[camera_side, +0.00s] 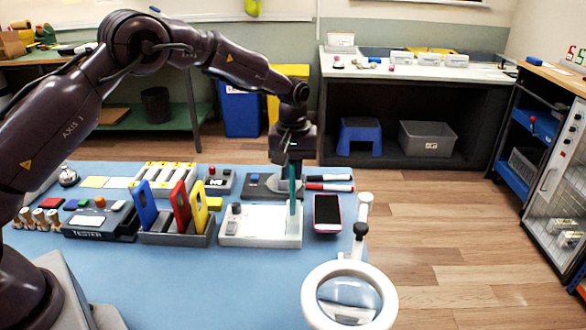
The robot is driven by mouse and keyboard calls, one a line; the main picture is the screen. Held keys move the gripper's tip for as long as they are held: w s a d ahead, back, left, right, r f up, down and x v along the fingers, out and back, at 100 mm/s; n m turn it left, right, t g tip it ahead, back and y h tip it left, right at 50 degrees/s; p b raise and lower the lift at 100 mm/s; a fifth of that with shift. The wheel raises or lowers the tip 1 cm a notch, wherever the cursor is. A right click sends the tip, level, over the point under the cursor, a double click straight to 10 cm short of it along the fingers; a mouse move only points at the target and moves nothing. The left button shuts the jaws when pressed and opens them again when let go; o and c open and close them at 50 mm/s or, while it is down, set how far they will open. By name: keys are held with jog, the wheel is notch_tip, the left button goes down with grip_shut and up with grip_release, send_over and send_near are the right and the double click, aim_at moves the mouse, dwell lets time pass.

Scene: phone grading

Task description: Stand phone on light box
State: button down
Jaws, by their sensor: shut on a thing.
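A thin teal phone (294,188) hangs upright, edge-on to the camera, from my gripper (293,163), which is shut on its upper end. The white light box (268,225) lies flat on the blue table, with a small grey piece on its left part. The phone's lower end is over the right part of the light box. I cannot tell whether it touches the surface.
A pink-edged dark phone (327,211) lies just right of the light box. A grey rack (180,238) with blue, red and yellow upright phones stands on the left. Markers (330,182) lie behind; a ring magnifier (349,295) stands in front on the right.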

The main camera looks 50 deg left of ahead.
jog(key=shift+f, duration=0.15)
jog(key=shift+f, duration=0.65)
jog(key=shift+f, duration=0.2)
jog(key=shift+f, duration=0.3)
jog(key=shift+f, duration=0.5)
dwell(0.5)
jog(key=c, duration=0.8)
grip_release()
jog(key=shift+r, duration=0.15)
